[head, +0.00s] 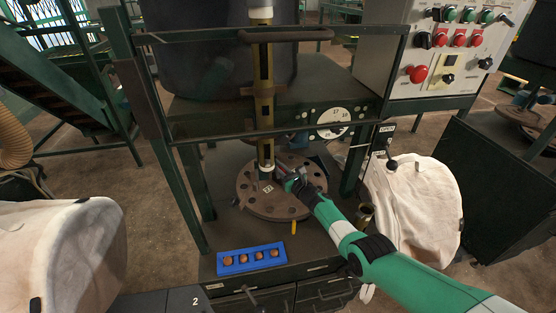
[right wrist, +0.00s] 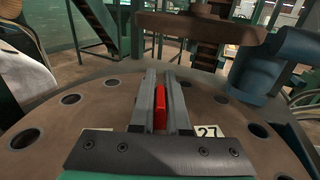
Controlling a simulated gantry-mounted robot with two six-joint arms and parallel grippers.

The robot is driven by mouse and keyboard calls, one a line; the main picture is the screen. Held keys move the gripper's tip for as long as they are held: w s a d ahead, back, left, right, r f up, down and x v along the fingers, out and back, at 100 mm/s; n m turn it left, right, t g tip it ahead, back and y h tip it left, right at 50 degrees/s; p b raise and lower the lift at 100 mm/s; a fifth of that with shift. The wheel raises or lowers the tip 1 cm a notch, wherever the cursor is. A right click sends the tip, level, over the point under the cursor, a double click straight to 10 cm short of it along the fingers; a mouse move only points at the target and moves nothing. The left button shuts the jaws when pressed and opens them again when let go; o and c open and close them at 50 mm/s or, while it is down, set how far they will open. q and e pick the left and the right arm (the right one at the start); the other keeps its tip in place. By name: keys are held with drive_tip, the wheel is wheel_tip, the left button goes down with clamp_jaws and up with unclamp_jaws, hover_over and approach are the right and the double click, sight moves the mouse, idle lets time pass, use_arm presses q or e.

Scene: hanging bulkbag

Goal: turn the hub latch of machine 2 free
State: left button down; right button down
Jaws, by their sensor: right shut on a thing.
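The brown round plate with holes (head: 262,207) lies flat at the foot of the yellow upright column (head: 264,110). My right gripper (head: 284,170) reaches in from the lower right, low over the plate beside the column's foot. In the right wrist view its two grey fingers (right wrist: 160,105) are shut on a small red piece (right wrist: 160,106), which I take to be the hub latch. The fingers hide much of it, so I cannot tell how far it is turned. My left gripper is in neither view.
A blue tray (head: 223,270) with several brown round pieces stands in front of the plate. A dial (head: 334,122) is behind, and a control panel (head: 450,45) is at the upper right. Green frame posts (head: 190,185) and white sacks (head: 425,205) flank the plate.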

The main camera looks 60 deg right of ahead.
drive_tip(key=shift+a+n+t+y+b, duration=0.15)
drive_tip(key=shift+n+t+y+b, duration=0.3)
drive_tip(key=shift+n+y, duration=0.4)
drive_tip(key=shift+y, duration=0.35)
drive_tip(key=c, duration=0.9)
unclamp_jaws()
